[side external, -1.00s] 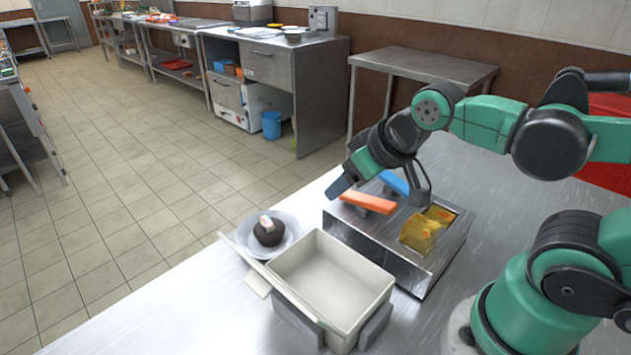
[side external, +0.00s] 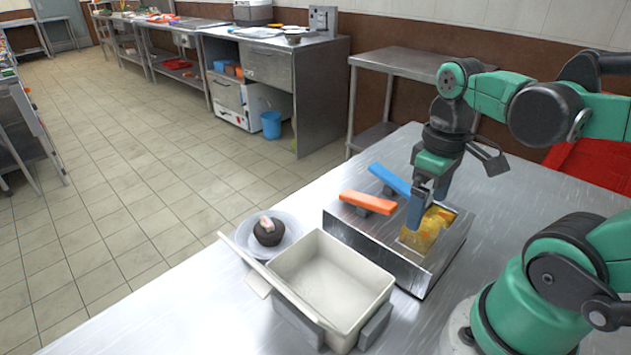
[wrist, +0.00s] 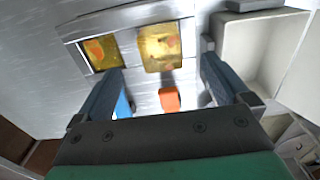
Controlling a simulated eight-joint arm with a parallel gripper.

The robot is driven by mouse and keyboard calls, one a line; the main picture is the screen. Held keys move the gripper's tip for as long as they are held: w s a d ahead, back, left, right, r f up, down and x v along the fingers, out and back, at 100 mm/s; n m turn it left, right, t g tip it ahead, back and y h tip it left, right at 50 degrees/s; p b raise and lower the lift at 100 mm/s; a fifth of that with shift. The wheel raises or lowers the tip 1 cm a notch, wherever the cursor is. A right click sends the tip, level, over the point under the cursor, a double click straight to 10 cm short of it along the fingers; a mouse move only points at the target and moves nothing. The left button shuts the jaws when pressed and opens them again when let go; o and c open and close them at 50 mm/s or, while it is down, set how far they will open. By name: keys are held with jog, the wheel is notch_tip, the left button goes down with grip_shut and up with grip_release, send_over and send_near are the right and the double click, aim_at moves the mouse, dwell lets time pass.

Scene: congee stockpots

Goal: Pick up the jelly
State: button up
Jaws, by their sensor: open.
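No item is plainly marked as jelly. Two yellow, translucent squares with orange bits sit in the wells of a metal box (side external: 375,232); in the wrist view they are the right yellow square (wrist: 157,38) and the left yellow square (wrist: 101,58). In the side view the yellow contents (side external: 432,236) are partly hidden by a finger. A dark round item (side external: 268,236) with a pink-and-white piece on top lies in a grey bowl (side external: 242,240). My gripper (side external: 429,208) points down, open and empty, over the yellow wells. In the wrist view its fingers (wrist: 163,68) flank the right square.
An orange handle (side external: 368,202) and a blue handle (side external: 389,179) lie at the box's far side, close to my fingers. A cream bin (side external: 355,318) stands left of the box, with a long pale stick (side external: 268,272) along its edge. The steel table right of the box is clear.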

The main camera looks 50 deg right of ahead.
aim_at(422, 225)
jog(key=shift+f, duration=2.45)
jog(key=c, duration=1.4)
jog(key=shift+r, duration=0.2)
